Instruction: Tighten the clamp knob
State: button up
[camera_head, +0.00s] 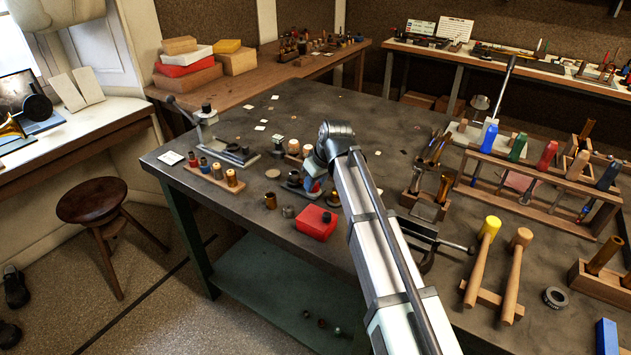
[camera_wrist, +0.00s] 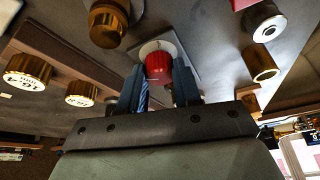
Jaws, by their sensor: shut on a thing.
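The red clamp knob (camera_wrist: 158,68) stands between the two fingers of my gripper (camera_wrist: 157,82) in the wrist view. It is a short red cylinder in front of a pale round part on a light plate (camera_wrist: 182,50). My gripper is shut on the knob, with a finger on each side. In the head view my gripper (camera_head: 313,176) is low over the middle of the dark workbench (camera_head: 330,115). My arm covers part of that spot, and only a bit of red shows there. How far the knob is turned cannot be told.
Brass cylinders (camera_wrist: 27,70) stand close by on wooden strips. A red box (camera_head: 316,223) sits just in front of my gripper. A black clamp (camera_head: 425,240), mallets (camera_head: 483,262) and a rack of coloured handles (camera_head: 525,175) are to the right. The bench's back left is fairly clear.

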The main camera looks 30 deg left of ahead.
jog(key=shift+m+t, duration=0.4)
jog(key=shift+m, duration=0.6)
jog(key=o, duration=1.1)
jog(key=shift+c, duration=0.2)
jog(key=shift+s+r, duration=0.1)
jog(key=v, duration=1.3)
jog(key=shift+a+r, duration=0.15)
jog(key=shift+r, duration=0.25)
jog(key=shift+s+h, duration=0.1)
jog(key=shift+h, duration=0.2)
